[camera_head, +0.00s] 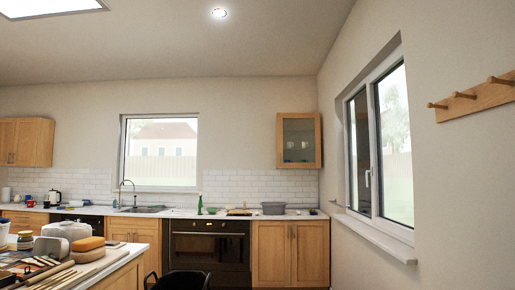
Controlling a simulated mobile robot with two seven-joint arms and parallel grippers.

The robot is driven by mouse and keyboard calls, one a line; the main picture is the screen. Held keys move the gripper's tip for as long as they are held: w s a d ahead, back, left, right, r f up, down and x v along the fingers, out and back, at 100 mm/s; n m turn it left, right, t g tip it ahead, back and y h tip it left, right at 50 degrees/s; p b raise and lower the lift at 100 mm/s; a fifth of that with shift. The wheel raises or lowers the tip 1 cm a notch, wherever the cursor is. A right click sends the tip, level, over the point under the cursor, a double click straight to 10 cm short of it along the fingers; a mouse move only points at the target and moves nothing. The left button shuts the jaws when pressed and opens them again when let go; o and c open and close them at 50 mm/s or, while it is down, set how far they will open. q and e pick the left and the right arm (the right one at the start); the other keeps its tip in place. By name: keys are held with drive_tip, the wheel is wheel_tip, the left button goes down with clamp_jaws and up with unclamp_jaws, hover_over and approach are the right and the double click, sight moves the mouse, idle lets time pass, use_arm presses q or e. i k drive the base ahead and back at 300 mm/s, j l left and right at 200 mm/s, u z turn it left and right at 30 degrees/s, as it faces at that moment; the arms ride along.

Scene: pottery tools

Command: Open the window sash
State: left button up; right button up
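A white-framed window (371,150) is set in the right wall, with two tall panes side by side. A light-coloured lever handle (367,178) sits on the upright frame between the panes and points down. The sash appears closed, flush in its frame as far as I can tell at this angle. A second, single-pane window (123,155) is in the back wall above the sink, and no handle shows on it. Neither of my grippers is in view.
A white sill (385,240) juts out below the right window. A wooden peg rail (475,99) hangs to its right. Wooden cabinets and a black oven (210,245) line the back wall. A cluttered worktop (110,262) stands at lower left. A dark object (187,280) is cut off at the bottom edge.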

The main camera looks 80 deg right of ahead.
sight(407, 231)
drive_tip(key=z, duration=3.55)
drive_tip(key=i+j+u, duration=0.35)
drive_tip(key=i, duration=0.25)
drive_tip(key=i+u, duration=0.35)
drive_tip(key=i, duration=0.25)
drive_tip(key=i+u, duration=0.1)
drive_tip(key=i, duration=1.05)
drive_tip(key=i+j+z, duration=0.2)
drive_tip(key=i, duration=0.3)
drive_tip(key=i+j+z, duration=0.1)
drive_tip(key=i+z, duration=0.15)
drive_tip(key=i, duration=0.3)
drive_tip(key=i+j+z, duration=0.15)
drive_tip(key=i+z, duration=0.25)
drive_tip(key=i+j+z, duration=0.2)
drive_tip(key=z, duration=0.2)
